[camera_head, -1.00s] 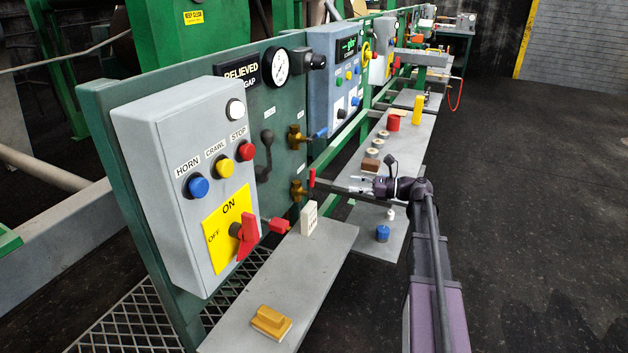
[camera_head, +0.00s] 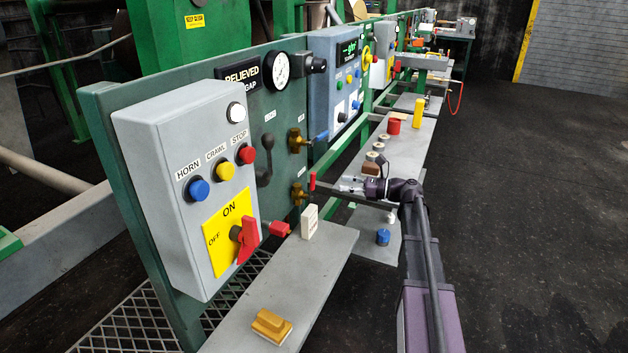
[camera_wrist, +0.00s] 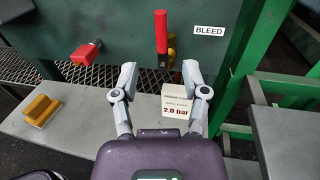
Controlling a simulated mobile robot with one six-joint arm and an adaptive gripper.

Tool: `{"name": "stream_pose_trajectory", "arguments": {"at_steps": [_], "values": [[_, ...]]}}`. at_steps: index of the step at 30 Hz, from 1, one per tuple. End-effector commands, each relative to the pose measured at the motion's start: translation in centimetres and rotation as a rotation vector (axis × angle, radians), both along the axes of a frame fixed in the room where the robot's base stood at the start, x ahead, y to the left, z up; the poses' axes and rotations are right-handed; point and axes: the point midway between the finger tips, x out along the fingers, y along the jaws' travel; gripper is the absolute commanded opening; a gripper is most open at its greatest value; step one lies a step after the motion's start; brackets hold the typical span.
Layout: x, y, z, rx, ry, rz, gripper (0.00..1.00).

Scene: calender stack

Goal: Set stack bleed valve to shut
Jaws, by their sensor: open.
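The stack bleed valve has a brass body (camera_wrist: 171,50) and a red lever (camera_wrist: 160,30) that stands upright in the wrist view, left of a BLEED label (camera_wrist: 209,30). In the head view the brass body (camera_head: 298,194) sits low on the green panel, with the red lever (camera_head: 312,182) upright beside it. My gripper (camera_wrist: 160,78) is open and empty in the wrist view, its fingers spread below the lever. In the head view my gripper (camera_head: 350,184) is right of the lever, apart from it.
A white 2.0 bar card (camera_wrist: 175,108) stands on the shelf below the valve. A red block-like fitting (camera_wrist: 86,53) sticks out left of it. A yellow block (camera_head: 270,325) lies on the near shelf. A blue-handled valve (camera_head: 320,136) is above the bleed valve.

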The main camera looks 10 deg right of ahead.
Motion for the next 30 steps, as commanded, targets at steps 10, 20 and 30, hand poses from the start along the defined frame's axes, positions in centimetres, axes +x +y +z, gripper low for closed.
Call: {"name": "stream_pose_trajectory", "arguments": {"at_steps": [10, 20, 30], "values": [[2.2, 4.8, 0.0, 0.000, 0.000, 0.002, 0.58], [3.9, 8.3, 0.0, 0.000, 0.000, 0.000, 0.58], [4.4, 9.3, 0.0, 0.000, 0.000, -0.002, 0.58]]}}
